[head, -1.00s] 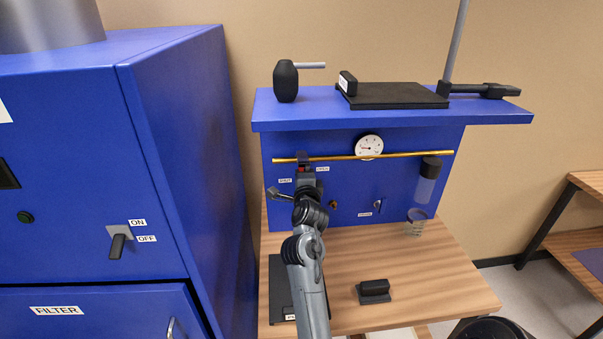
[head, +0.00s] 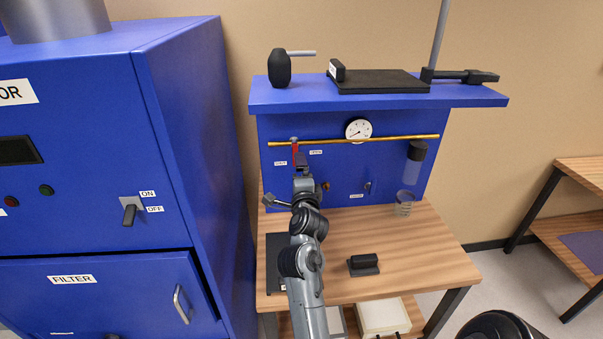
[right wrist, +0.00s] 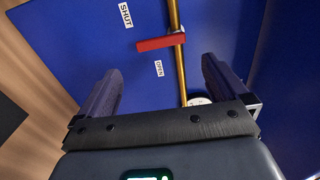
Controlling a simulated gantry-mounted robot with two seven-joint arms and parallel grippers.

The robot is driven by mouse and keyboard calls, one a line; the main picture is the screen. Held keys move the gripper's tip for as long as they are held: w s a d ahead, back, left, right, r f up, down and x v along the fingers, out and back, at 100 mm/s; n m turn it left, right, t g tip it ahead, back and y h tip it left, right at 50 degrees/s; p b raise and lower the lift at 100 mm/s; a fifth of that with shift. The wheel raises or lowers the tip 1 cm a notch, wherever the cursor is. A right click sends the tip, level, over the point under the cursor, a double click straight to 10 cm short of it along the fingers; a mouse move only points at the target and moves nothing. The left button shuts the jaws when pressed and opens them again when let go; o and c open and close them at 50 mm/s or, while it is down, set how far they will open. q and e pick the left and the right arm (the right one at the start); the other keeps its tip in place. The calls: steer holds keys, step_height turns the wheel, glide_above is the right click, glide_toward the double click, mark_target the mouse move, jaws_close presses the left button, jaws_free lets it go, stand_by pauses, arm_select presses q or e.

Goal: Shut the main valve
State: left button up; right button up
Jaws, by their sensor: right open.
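The main valve's red lever (head: 294,154) sits on the brass pipe (head: 390,139) along the blue panel. It hangs down, square to the pipe, between the SHUT label (head: 280,163) and the OPEN label (head: 316,152). In the right wrist view the red lever (right wrist: 158,42) lies beyond my fingertips, between the lines of the two fingers and apart from them. My right gripper (head: 301,163) is just below and in front of the lever, open and empty. It also shows in the right wrist view (right wrist: 160,72). My left gripper is not in view.
A gauge (head: 358,129) sits behind the pipe, its needle toward the lower left. A dark-capped clear cylinder (head: 414,165) hangs at the panel's right. A black block (head: 363,264) lies on the wooden bench (head: 420,250). A blue cabinet (head: 190,130) stands close on the left.

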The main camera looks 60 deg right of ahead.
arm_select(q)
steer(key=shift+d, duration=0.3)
